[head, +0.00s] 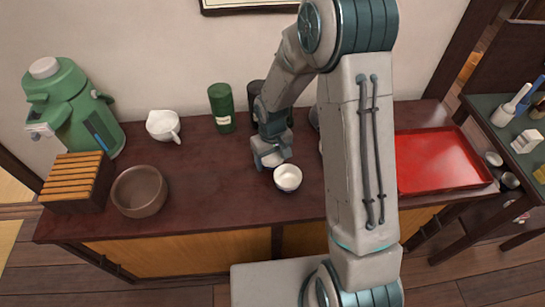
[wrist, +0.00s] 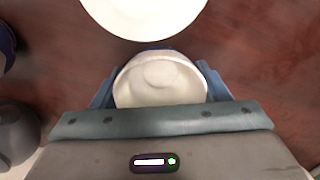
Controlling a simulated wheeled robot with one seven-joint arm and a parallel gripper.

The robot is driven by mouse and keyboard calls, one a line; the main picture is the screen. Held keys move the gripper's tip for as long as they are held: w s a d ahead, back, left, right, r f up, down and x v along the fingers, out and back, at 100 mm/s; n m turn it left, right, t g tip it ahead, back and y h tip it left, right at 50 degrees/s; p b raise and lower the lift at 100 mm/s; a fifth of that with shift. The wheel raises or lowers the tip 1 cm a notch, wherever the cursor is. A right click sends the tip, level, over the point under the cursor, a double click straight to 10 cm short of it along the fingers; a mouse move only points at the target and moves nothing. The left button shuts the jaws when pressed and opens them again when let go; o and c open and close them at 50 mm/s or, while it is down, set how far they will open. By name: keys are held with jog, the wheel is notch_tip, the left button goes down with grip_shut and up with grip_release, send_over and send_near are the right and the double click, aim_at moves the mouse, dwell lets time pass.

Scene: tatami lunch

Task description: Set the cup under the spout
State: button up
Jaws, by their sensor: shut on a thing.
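My gripper (head: 270,155) is low over the middle of the dark red table. In the wrist view its blue fingers stand on both sides of a small white cup (wrist: 160,82), and it is shut on this cup. In the head view the held cup is mostly hidden by the gripper. A green dispenser pot (head: 68,98) stands at the far left of the table, with its pale spout (head: 40,131) on its left side. The held cup is well to the right of the spout.
A white bowl (head: 288,178) is close to my gripper. A white pitcher (head: 162,126) and a green canister (head: 221,108) stand towards the back. A brown bowl (head: 139,191) and slatted wooden box (head: 76,182) are at the left front. A red tray (head: 440,160) is at the right.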

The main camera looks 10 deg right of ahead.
jog(key=shift+f, duration=0.15)
jog(key=o, duration=1)
